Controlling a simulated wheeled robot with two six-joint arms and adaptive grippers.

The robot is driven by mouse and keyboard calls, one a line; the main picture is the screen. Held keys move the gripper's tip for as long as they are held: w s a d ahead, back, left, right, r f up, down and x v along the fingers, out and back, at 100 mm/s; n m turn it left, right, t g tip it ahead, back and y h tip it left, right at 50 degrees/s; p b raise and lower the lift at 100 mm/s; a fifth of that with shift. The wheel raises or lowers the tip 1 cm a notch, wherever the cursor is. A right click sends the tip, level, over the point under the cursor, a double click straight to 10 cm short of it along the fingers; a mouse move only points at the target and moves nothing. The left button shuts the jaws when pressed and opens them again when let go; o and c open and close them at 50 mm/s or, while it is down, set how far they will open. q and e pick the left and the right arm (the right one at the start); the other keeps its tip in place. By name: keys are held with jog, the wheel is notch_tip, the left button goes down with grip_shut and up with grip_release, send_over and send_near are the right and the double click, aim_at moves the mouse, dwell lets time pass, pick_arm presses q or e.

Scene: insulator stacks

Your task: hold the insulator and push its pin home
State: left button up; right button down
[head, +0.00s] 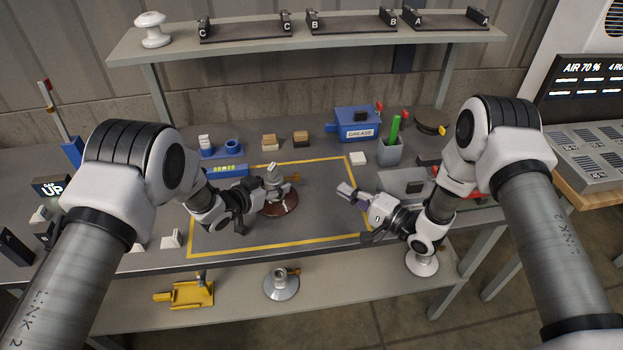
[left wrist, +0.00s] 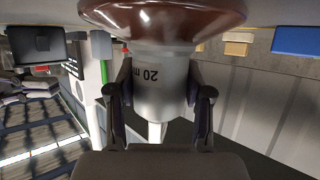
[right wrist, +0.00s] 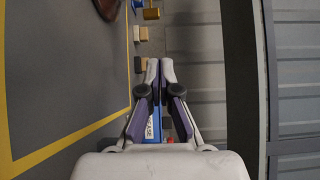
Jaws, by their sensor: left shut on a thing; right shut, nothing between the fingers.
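The insulator's brown disc (head: 279,206) rests on the bench inside the yellow outline, its grey cap (head: 273,178) upward. My left gripper (head: 266,188) is shut on that cap. The left wrist view shows the grey cap (left wrist: 160,88), marked "20", between the fingers and the glossy brown disc (left wrist: 165,18) beyond.
A blue grease box (head: 357,122), a grey cup (head: 389,150) with a green stick and several small blocks stand behind the outline. A grey bin (head: 402,182) is close to my right gripper. Another insulator (head: 281,282) and a yellow tool (head: 190,294) lie on the lower shelf.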

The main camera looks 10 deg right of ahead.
jog(key=shift+s+a+f+n+g+y, duration=0.1)
jog(key=shift+a+f+n+g+y, duration=0.2)
jog(key=shift+f+n+y, duration=0.15)
pick_arm(q)
jog(key=shift+r, duration=0.1)
pick_arm(e)
jog(key=shift+s, duration=0.15)
jog(key=shift+a, duration=0.1)
jog(key=x, duration=1)
jog(key=shift+f, duration=0.15)
